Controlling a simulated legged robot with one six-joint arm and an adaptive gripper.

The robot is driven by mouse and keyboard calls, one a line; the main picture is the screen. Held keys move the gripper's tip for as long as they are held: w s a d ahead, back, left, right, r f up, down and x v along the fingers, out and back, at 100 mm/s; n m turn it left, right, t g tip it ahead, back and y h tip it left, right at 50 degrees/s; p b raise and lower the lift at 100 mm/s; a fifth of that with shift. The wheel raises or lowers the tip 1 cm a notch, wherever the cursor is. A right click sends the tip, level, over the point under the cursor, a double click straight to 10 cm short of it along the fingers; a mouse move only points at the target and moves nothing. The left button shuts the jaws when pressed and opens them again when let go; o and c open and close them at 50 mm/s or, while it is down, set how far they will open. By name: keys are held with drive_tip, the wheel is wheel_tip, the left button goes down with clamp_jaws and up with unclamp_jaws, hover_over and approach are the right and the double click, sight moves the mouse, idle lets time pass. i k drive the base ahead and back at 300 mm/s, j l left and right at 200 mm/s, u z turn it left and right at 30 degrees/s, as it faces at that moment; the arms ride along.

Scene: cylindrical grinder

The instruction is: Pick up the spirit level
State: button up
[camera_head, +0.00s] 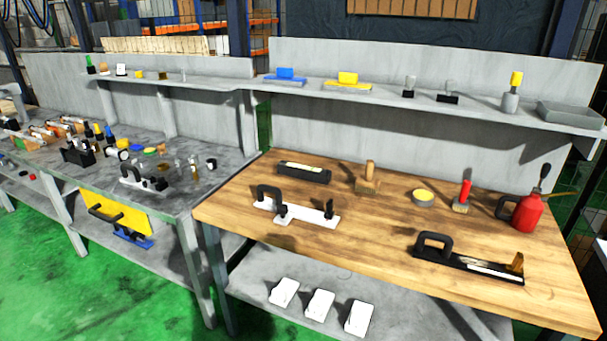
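A long black block with a pale strip along its top (303,173) lies at the back left of the wooden table (380,265). It looks like the spirit level, but it is too small to read any vial clearly. It stands apart from the things around it. My gripper is not in this view, and nothing in view is being held.
Near the block are a white tool with a black handle (300,210) and a wooden-handled brush (368,178). A black handled tool (468,260) and a red oil can (528,213) are at the right. A grey shelf (390,92) runs above. The table's front left is clear.

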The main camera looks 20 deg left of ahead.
sight(312, 173)
drive_tip(key=i+j, duration=0.15)
drive_tip(key=j, duration=0.25)
drive_tip(key=i+j, duration=0.15)
drive_tip(key=j, duration=0.25)
drive_tip(key=i+j, duration=0.15)
drive_tip(key=j, duration=0.2)
drive_tip(key=i+j, duration=0.15)
drive_tip(key=j, duration=0.25)
drive_tip(key=i+j, duration=0.2)
drive_tip(key=j, duration=0.2)
drive_tip(key=i+j, duration=0.75)
